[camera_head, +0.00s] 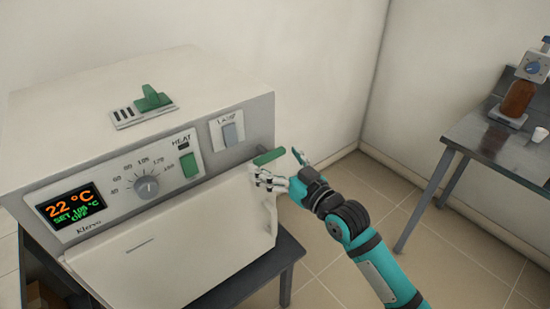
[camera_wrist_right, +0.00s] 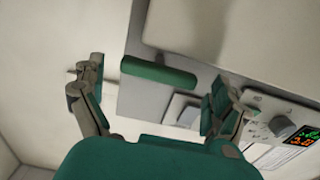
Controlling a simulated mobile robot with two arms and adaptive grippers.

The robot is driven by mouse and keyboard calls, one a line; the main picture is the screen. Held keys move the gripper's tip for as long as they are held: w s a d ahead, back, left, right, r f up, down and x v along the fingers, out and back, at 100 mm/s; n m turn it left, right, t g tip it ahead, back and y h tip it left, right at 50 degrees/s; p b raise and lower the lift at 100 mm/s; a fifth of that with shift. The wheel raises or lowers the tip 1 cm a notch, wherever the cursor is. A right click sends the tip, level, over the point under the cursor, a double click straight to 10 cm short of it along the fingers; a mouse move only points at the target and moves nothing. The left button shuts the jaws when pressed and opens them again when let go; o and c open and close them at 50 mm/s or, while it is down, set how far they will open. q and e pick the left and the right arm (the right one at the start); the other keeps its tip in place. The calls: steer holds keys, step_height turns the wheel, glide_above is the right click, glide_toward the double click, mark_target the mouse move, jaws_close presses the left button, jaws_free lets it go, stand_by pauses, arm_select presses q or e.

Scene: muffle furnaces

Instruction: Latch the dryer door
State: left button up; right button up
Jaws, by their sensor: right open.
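The dryer (camera_head: 60,100) is a pale box with a grey control panel. Its cream door (camera_head: 190,255) stands below the panel, up against the front; I cannot tell whether a thin gap remains. A green latch handle (camera_head: 268,157) sticks out at the panel's right end, above the door's upper right corner. My right gripper (camera_head: 281,168) is open at this handle. In the right wrist view the green handle (camera_wrist_right: 160,72) lies just beyond and between the spread fingers of the right gripper (camera_wrist_right: 155,92), with no clear contact. My left gripper is not in view.
The panel carries a lit display (camera_head: 75,211), a dial (camera_head: 146,187), a green heat switch (camera_head: 189,166) and a lamp switch (camera_head: 229,134). A grey side table (camera_head: 480,150) with a brown bottle (camera_head: 517,98) stands at the right. The floor between is clear.

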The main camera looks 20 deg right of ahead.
steer(key=shift+w+a, duration=0.1)
steer(key=shift+w, duration=0.2)
steer(key=c, duration=1)
steer(key=shift+c, duration=0.2)
